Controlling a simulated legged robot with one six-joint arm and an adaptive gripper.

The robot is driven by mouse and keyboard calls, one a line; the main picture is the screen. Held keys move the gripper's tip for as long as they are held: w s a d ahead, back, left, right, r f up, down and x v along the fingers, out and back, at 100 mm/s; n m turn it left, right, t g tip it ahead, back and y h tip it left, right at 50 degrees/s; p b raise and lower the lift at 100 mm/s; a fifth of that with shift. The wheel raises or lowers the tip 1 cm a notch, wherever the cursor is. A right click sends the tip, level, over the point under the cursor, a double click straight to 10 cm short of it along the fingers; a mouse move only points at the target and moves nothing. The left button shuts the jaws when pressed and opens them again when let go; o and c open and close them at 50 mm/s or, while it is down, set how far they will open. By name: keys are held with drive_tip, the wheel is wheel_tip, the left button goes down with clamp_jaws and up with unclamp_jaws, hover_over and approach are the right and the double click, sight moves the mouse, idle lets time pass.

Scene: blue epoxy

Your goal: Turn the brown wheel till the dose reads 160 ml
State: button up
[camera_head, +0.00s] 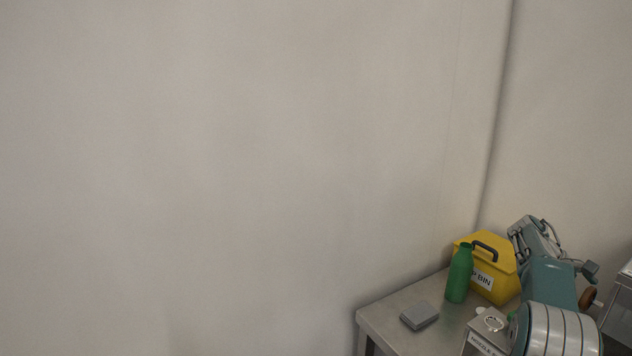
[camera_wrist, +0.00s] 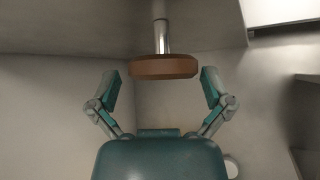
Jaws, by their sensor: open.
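The brown wheel (camera_wrist: 164,67) sits on a metal shaft (camera_wrist: 160,32) in the upper middle of the wrist view, seen nearly edge-on. My gripper (camera_wrist: 160,84) is open, with one finger to the left of the wheel and one to the right, both apart from it. The wheel also shows as a small brown shape (camera_head: 587,298) at the lower right of the head view, partly behind my arm. No dose reading can be made out in either view.
A grey table (camera_head: 385,318) at the lower right holds a green bottle (camera_head: 459,274), a yellow bin (camera_head: 497,265), a small grey box (camera_head: 419,316) and a labelled box (camera_head: 487,338). A grey metal housing (camera_head: 621,308) stands at the right edge. Plain wall lies behind.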

drive_tip(key=w+a, duration=0.1)
drive_tip(key=w, duration=0.2)
drive_tip(key=w+a, duration=0.1)
drive_tip(key=w, duration=0.1)
drive_tip(key=shift+a, duration=0.35)
drive_tip(key=shift+w+r, duration=0.1)
